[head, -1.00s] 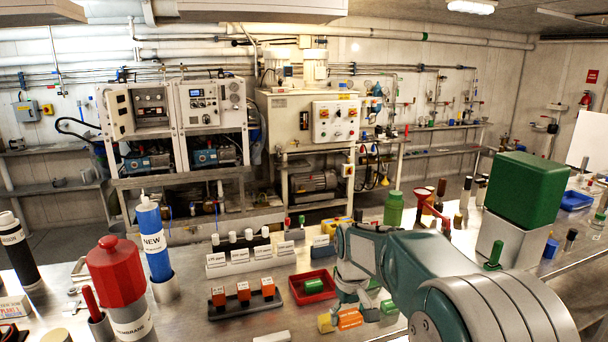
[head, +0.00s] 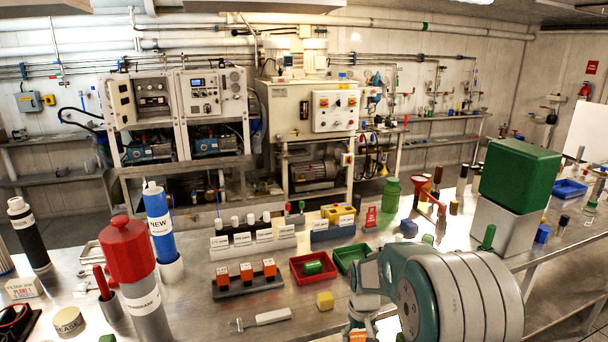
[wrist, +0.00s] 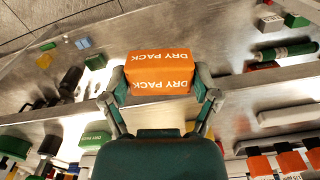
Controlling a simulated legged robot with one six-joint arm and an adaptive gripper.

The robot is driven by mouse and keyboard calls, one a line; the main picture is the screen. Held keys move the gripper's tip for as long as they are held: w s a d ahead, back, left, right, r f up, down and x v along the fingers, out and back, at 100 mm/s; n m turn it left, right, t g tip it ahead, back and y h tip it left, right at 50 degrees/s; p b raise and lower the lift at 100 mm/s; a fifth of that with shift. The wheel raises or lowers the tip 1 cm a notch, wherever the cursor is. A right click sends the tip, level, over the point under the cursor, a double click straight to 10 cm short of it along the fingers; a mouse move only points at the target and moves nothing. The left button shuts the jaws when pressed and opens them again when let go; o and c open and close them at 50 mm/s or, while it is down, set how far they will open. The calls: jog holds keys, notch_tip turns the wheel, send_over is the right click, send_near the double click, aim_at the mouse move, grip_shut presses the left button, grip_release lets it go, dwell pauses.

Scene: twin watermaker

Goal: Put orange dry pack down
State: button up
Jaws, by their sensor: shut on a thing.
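The orange dry pack (wrist: 158,72), a box with white "DRY PACK" lettering, is held between the two fingers of my gripper (wrist: 160,85) in the wrist view. My gripper is shut on it, with one finger on each side. In the head view only a sliver of orange (head: 358,335) shows at the bottom edge, below my arm. My gripper is near the front of the metal workbench (head: 215,325) there. Whether the pack touches any surface cannot be told.
A yellow block (head: 325,300) and a white-handled tool (head: 272,316) lie left of my gripper. Behind are a red tray (head: 297,278) with a green block, a green tray (head: 345,268), and a dark rack (head: 249,289) with orange-topped blocks. Bare bench lies around the yellow block.

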notch_tip(320, 180, down, 7)
jog(key=d+m, duration=0.1)
jog(key=d, duration=0.1)
jog(key=shift+s+r, duration=0.15)
jog(key=shift+s, duration=0.3)
jog(key=shift+d, duration=0.1)
